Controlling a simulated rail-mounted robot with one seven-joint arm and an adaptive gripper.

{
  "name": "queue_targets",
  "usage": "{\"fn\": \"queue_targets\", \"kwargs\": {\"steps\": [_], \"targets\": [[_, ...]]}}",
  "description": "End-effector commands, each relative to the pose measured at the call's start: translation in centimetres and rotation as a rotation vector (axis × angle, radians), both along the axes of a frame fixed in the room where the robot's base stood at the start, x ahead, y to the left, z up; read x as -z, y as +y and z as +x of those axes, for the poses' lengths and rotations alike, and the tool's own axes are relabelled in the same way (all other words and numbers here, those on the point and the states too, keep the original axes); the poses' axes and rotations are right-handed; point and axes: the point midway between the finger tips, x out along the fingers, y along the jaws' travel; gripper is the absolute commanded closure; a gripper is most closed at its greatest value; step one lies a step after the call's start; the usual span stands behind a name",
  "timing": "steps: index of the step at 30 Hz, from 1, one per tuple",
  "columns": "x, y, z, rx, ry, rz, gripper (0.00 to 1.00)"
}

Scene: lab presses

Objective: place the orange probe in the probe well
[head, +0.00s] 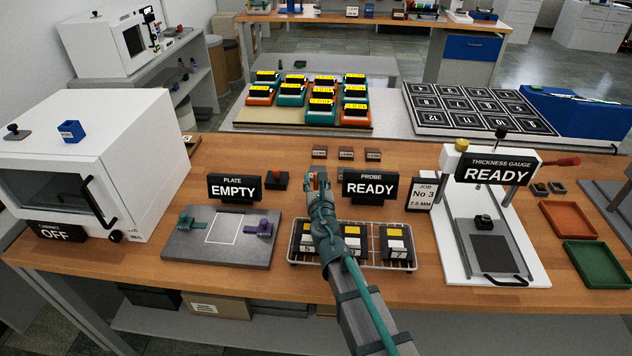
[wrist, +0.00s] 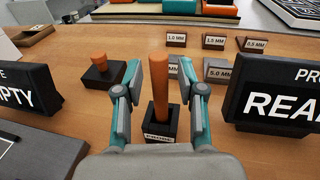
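The orange probe (wrist: 159,72) is an upright orange rod in the wrist view, between the two fingers of my gripper (wrist: 159,82). Its lower end meets a small black block labelled PROBE (wrist: 159,122), apparently the probe well, and it looks seated there. The fingers are open on either side of the rod, with a visible gap to each. In the head view my gripper (head: 317,178) is over the middle of the bench, left of the PROBE READY sign (head: 370,187), and mostly hides the rod and block.
A black block with an orange knob (wrist: 104,68) stands to the left. The PLATE EMPTY sign (head: 235,188) and grey plate fixture (head: 185,250) are left of my arm. A wire rack (head: 295,243) is under my arm. Small thickness blocks (wrist: 214,42) stand behind.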

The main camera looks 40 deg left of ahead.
Motion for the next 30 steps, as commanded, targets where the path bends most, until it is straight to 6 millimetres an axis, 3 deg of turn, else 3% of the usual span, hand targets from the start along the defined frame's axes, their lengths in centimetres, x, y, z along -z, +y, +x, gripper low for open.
{"fn": "queue_targets", "kwargs": {"steps": [8,21,30], "targets": [[-0.4,-1.2,-1.2,-0.001,-0.001,-0.001,0.61],[-1.0,-6.9,-7.0,0.000,0.000,0.000,0.61],[-1.2,-8.4,-8.6,-0.001,0.001,0.001,0.61]]}}
